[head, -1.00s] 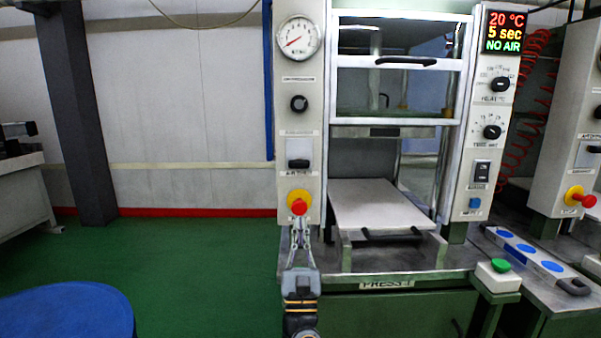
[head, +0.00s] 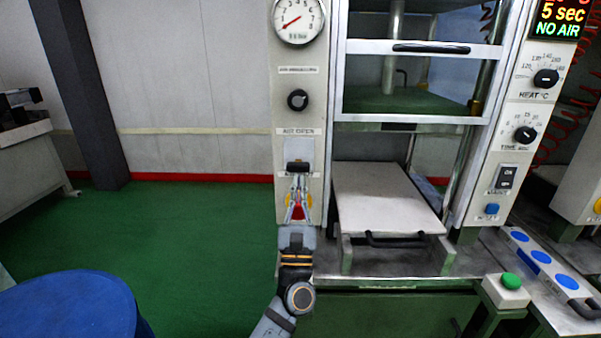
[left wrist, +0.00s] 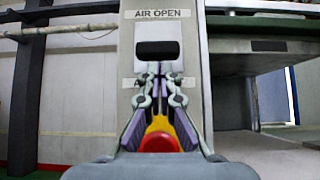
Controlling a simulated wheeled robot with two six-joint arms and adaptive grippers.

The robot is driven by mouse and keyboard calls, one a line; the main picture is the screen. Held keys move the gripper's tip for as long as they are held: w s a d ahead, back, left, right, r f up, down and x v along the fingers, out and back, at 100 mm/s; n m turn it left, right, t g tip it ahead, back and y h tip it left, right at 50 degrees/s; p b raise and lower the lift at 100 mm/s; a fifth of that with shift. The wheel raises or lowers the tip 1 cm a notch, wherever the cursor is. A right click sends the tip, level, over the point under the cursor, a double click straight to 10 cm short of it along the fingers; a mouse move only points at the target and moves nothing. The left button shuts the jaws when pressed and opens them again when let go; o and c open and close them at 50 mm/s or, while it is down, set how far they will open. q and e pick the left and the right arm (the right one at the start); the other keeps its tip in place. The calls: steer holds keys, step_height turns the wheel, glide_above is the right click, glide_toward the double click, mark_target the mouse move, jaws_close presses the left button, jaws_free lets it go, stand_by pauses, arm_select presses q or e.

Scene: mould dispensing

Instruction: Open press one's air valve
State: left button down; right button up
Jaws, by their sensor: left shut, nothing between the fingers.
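Press one's air valve is a black lever (head: 298,167) on a pale plate (head: 298,149) on the press's left column, under a label that reads AIR OPEN in the left wrist view. The black lever (left wrist: 158,49) is directly ahead of my fingertips there. My left gripper (head: 298,184) is shut and empty, its tips just below the lever; I cannot tell whether they touch it. A red button on a yellow base (left wrist: 159,141) shows between and behind the fingers. The pressure gauge (head: 299,18) has its needle at the low end. The display (head: 558,22) reads NO AIR. My right gripper is not in view.
A black knob (head: 298,100) is above the valve. The press's white plate (head: 385,200) with a black handle is to the right. A green button box (head: 507,290) is at the front right. A blue round top (head: 70,308) stands at lower left, with open green floor beyond.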

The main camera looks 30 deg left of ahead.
mark_target(298, 166)
arm_select(q)
steer(key=shift+r, duration=0.1)
steer(key=shift+r, duration=0.15)
step_height(298, 166, up, 5)
steer(key=p, duration=0.3)
steer(key=shift+f, duration=0.25)
